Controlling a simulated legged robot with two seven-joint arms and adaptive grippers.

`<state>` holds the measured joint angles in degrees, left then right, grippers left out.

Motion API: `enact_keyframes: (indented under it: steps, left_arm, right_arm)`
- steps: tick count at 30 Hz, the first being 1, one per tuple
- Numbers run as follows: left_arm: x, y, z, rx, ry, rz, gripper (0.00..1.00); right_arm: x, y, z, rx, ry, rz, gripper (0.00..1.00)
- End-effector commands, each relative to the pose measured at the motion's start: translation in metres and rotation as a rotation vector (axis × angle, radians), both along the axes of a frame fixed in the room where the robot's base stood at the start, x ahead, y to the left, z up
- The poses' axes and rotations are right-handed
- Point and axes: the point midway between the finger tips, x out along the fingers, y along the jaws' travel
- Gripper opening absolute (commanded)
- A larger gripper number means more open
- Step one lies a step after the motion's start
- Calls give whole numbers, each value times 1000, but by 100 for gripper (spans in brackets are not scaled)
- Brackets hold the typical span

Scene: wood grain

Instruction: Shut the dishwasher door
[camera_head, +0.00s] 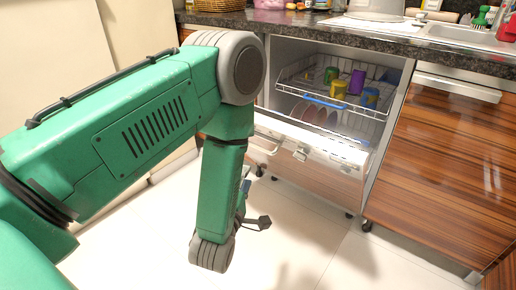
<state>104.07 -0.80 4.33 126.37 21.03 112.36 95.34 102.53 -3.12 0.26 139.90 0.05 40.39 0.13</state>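The dishwasher (388,92) is built in under the counter, and its inside shows. Its door (318,152) is tilted outward and partly open, its pale upper edge with a latch facing me. My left arm comes in from the left and bends downward. My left gripper (257,222) hangs low in front of the door's left part, above the floor, and looks apart from the door. It is small, dark and partly hidden by my arm, so whether its fingers are open cannot be told. My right gripper is not in view.
The dishwasher's upper rack (318,91) holds several coloured cups, and plates stand below. A wood-grain cabinet (440,150) is at the right. A dark counter (345,34) with a sink (470,37) runs above. The tiled floor (310,235) in front is clear.

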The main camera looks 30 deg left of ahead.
Motion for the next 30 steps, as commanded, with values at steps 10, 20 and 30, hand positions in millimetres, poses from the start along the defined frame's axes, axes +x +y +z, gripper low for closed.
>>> enact_keyframes:
  steps: [10,20,30]
  left_arm:
    - [17,8,4,1,-4,9,32]
    - [76,27,6,16,-22,7,32]
    - [121,42,7,15,-17,7,32]
  right_arm:
    - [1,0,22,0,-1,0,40]
    - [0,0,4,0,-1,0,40]
    - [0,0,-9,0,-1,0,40]
